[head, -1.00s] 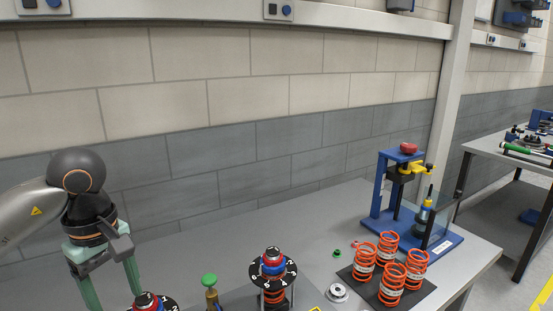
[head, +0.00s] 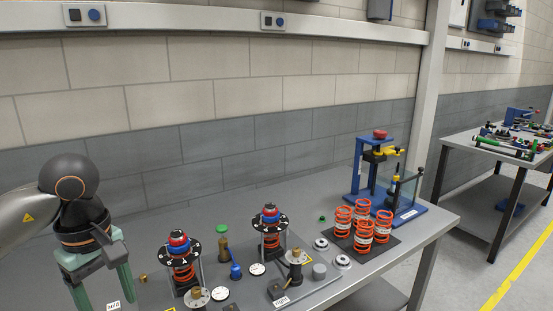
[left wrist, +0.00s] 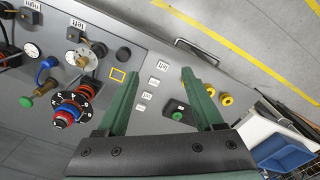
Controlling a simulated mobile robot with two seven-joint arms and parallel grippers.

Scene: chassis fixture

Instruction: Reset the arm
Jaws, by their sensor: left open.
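My left gripper (head: 103,296) has green fingers, spread apart with nothing between them. It hangs at the left end of the grey workbench (head: 330,215). In the left wrist view the open fingers (left wrist: 160,85) point at the bench top, with small white label plates between and beyond them. A spring assembly with a black numbered disc and red-blue top (head: 181,262) stands to the gripper's right. It also shows left of the fingers in the left wrist view (left wrist: 72,108). My right gripper is not in view.
A second spring assembly (head: 270,230), a green-topped part (head: 223,242) and gauges crowd the bench middle. Several orange springs (head: 364,228) stand on a dark mat before a blue press (head: 383,180). A blue bin (left wrist: 282,153) is off the bench's edge.

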